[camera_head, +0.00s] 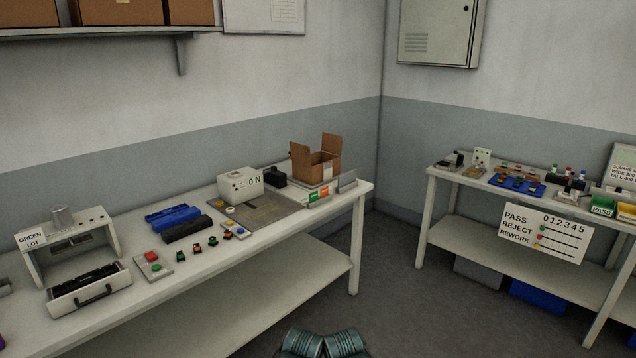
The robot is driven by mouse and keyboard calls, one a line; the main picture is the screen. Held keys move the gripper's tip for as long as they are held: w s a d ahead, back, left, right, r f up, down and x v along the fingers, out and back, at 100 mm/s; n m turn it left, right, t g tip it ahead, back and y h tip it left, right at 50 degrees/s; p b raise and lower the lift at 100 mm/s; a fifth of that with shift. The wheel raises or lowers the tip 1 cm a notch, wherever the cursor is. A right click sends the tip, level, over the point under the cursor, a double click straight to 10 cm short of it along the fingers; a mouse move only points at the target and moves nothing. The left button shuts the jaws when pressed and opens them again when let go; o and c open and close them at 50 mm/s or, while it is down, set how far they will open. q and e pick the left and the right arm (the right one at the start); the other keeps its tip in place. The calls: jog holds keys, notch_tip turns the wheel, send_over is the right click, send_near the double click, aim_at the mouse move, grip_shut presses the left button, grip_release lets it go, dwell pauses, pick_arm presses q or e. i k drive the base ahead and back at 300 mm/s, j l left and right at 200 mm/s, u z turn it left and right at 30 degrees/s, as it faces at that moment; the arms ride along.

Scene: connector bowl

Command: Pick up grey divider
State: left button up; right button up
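A small grey panel (347,181) stands at the right end of the left table, just right of an open cardboard box. It looks like the grey divider, though it is small in the picture and I cannot tell what holds it up. Nothing hides the panel's front face.
A second table (438,176) stands right. Open floor (390,275) lies between them.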

aim_at(350, 177)
jog(key=i, duration=1.15)
jog(key=i+l, duration=0.1)
jog(key=i, duration=1.1)
jog(key=j+u, duration=0.05)
